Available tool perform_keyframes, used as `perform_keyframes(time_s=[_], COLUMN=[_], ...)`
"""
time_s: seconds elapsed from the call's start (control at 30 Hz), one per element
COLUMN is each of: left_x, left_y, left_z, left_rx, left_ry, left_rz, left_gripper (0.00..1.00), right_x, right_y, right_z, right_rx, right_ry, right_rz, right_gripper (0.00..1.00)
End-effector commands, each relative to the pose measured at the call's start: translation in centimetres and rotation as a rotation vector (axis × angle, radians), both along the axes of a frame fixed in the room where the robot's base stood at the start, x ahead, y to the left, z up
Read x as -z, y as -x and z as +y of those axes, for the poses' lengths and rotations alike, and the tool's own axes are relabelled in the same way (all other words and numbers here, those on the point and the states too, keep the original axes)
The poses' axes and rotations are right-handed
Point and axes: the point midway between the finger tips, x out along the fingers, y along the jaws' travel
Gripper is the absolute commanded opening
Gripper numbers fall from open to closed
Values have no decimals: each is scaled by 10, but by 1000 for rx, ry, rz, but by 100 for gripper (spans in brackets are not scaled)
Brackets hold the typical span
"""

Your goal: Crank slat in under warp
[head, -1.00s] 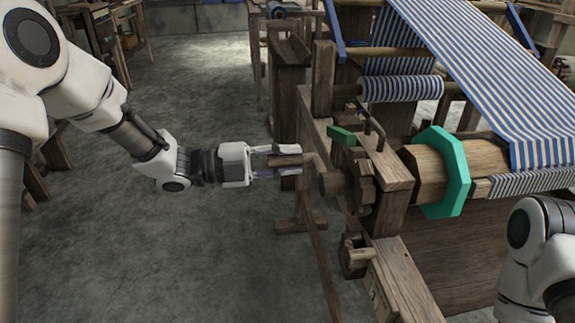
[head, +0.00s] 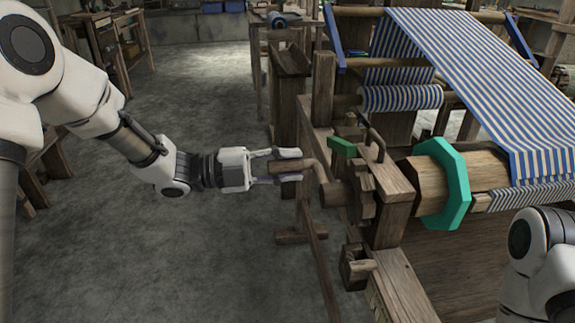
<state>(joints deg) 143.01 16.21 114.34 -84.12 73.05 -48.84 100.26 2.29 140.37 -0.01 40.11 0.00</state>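The loom's wooden crank (head: 308,165) sticks out at the near left side of the beam, its handle pointing left. My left gripper (head: 289,167) is around the handle, one finger above and one below, with what looks like a small gap on each side. The cloth beam (head: 402,182) carries a green octagonal flange (head: 457,190). A light wooden slat end (head: 481,201) shows beside the flange, under the edge of the blue-and-white striped warp (head: 470,80); the rest of it is hidden. My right arm is at the lower right; its gripper is out of view.
The loom's wooden frame (head: 395,205) stands right of my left gripper, with a green catch (head: 342,147) above the crank. A wooden peg block (head: 357,265) sits lower on the frame. The grey floor (head: 150,250) to the left is open.

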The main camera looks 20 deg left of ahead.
Motion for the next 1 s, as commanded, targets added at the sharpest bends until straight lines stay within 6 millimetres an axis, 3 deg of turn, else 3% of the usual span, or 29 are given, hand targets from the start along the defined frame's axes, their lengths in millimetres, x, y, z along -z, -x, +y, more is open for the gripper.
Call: perform_keyframes(time_s=[0.43, 0.8, 1.0], left_x=[0, -1, 0], left_y=[3, 33, 44], left_z=[7, 82, 107], left_rx=[-2, -4, -1], left_ry=[-1, 5, 2], left_rz=[2, -2, -1], left_gripper=[52, 52, 52], right_x=[0, 0, 0], right_y=[0, 0, 0], right_z=[0, 0, 0], right_rx=[0, 0, 0], right_ry=[0, 0, 0], right_rz=[0, 0, 0], right_gripper=[66, 66, 66])
